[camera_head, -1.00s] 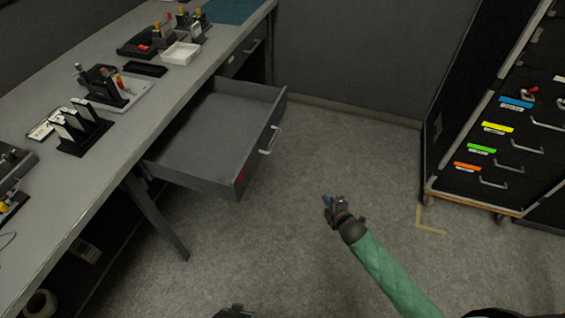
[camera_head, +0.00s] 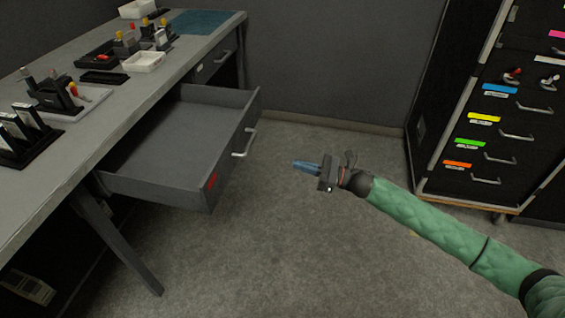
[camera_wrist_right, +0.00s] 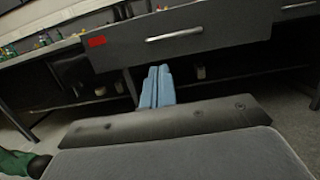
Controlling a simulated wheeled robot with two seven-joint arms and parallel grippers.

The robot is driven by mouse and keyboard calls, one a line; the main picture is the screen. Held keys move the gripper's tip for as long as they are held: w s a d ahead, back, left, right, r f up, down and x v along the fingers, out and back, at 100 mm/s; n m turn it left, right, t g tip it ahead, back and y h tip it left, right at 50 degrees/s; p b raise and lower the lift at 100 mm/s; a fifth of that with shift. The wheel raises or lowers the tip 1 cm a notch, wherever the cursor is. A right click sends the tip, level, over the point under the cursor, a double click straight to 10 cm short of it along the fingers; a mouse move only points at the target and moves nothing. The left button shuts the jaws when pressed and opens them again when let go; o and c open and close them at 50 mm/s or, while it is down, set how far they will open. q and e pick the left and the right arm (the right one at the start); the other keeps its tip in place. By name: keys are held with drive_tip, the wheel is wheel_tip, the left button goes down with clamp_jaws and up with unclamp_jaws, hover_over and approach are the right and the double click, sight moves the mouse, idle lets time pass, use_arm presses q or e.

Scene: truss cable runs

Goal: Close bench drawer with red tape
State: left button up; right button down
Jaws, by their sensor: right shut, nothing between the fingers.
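The bench drawer (camera_head: 180,148) is pulled well out from under the workbench and looks empty in the head view. Its front carries a silver bar handle (camera_head: 244,143) and a piece of red tape (camera_head: 211,182). In the right wrist view the drawer front (camera_wrist_right: 240,28) shows ahead, with the red tape (camera_wrist_right: 97,41) left of the handle (camera_wrist_right: 174,34). My right gripper (camera_head: 296,164) is shut and empty, to the right of the drawer front and apart from it, with blue fingers pointing at it. The blue fingers also show in the right wrist view (camera_wrist_right: 157,84). My left gripper is out of view.
The workbench top (camera_head: 75,150) holds holders, tools and a white tray (camera_head: 143,62). A second drawer (camera_head: 213,65) farther along is shut. A dark cabinet (camera_head: 490,130) with coloured labels stands at right. Open floor lies between bench and cabinet.

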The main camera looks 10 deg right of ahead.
drive_tip(key=p+x, duration=0.1)
drive_tip(key=x, duration=1.2)
drive_tip(key=shift+a, duration=0.15)
